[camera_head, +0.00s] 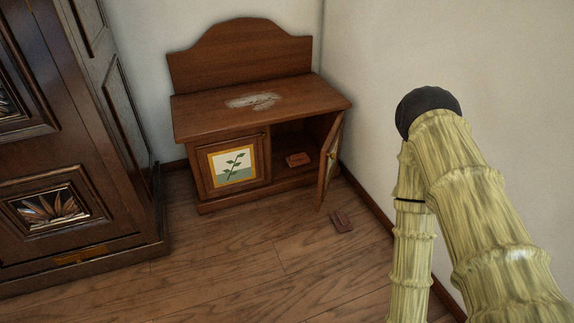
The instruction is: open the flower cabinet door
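A low brown wooden cabinet (190,119) with a curved backboard stands against the far wall near the corner. Its left door (203,171) is shut and bears a framed picture of a green plant (232,165). Its right door (328,170) stands swung outward, seen nearly edge-on, with a small brass-coloured knob. The right compartment is open and dark inside, and a small reddish-brown block (298,160) sits in it. My arm shows at the right, apart from the cabinet in the picture. My gripper is outside the frame.
A large dark armoire (120,150) with carved panels fills the left side. A small brown block (342,220) lies on the wooden floor (230,265) just in front of the open door. The right wall is close to the cabinet. The floor before the cabinet is otherwise clear.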

